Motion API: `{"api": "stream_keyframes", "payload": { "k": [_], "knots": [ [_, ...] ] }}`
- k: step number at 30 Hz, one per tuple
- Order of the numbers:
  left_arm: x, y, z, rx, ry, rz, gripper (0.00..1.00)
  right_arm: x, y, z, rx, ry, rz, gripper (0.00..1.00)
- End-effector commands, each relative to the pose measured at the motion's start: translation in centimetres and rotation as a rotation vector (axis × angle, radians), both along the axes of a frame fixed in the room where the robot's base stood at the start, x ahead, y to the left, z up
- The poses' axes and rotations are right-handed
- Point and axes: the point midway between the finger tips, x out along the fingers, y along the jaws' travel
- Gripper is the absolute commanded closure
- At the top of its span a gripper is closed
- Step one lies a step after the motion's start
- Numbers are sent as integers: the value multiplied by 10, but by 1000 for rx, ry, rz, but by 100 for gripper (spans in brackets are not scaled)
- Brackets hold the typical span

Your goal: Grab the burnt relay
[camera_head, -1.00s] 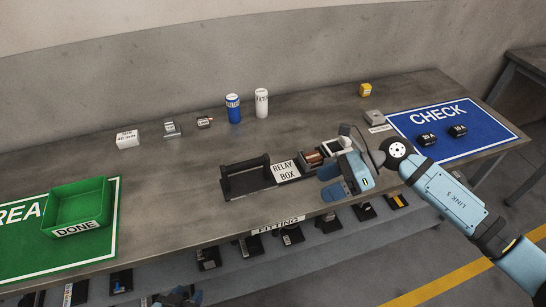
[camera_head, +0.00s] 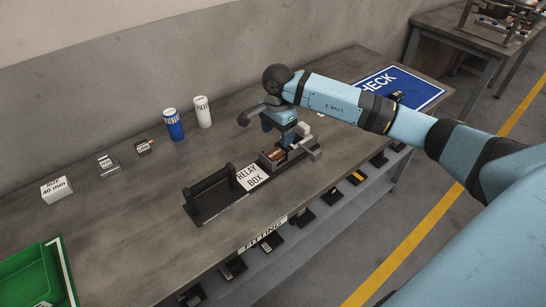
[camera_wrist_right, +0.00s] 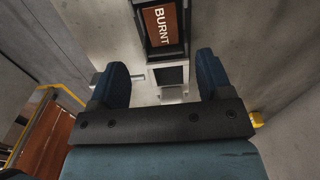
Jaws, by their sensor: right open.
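In the right wrist view the burnt relay (camera_wrist_right: 165,24) is a brown block in a dark frame, with BURNT in pale letters. It sits beyond the fingertips of my right gripper (camera_wrist_right: 163,76), which is open with nothing between its fingers. In the head view my right gripper (camera_head: 288,140) is over the right end of the black unit marked RELAY BOX (camera_head: 208,201), beside a copper-coloured part (camera_head: 273,156). My left gripper is out of view.
A blue can (camera_head: 174,126) and a white can (camera_head: 202,112) stand behind the unit. A white 40 mm box (camera_head: 57,189) is at left. The green bin (camera_head: 30,283) is at the lower left, and the blue CHECK mat (camera_head: 412,92) at the right.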

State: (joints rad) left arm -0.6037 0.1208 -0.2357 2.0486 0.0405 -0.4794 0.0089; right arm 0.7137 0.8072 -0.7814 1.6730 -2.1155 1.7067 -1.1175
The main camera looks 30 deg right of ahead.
Motion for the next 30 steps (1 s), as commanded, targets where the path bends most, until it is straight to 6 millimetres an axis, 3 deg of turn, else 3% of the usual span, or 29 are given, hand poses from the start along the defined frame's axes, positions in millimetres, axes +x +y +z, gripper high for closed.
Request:
{"api": "stream_keyframes", "payload": {
  "k": [3, 11, 21, 27, 28, 30],
  "knots": [
    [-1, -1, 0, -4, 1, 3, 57, 0, 1, -19, 2, 1, -1, 28],
    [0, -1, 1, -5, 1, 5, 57, 0, 1, -34, 3, -1, 0, 28],
    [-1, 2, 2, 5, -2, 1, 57, 2, 3, -79, 4, 1, -1, 28],
    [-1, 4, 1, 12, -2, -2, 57, 2, 3, -81, 3, -1, 0, 28],
    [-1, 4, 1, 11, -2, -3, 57, 2, 3, -81, 3, -1, 0, 30],
    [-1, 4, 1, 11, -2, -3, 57, 2, 3, -81, 3, -1, 0, 46]
  ]
}}
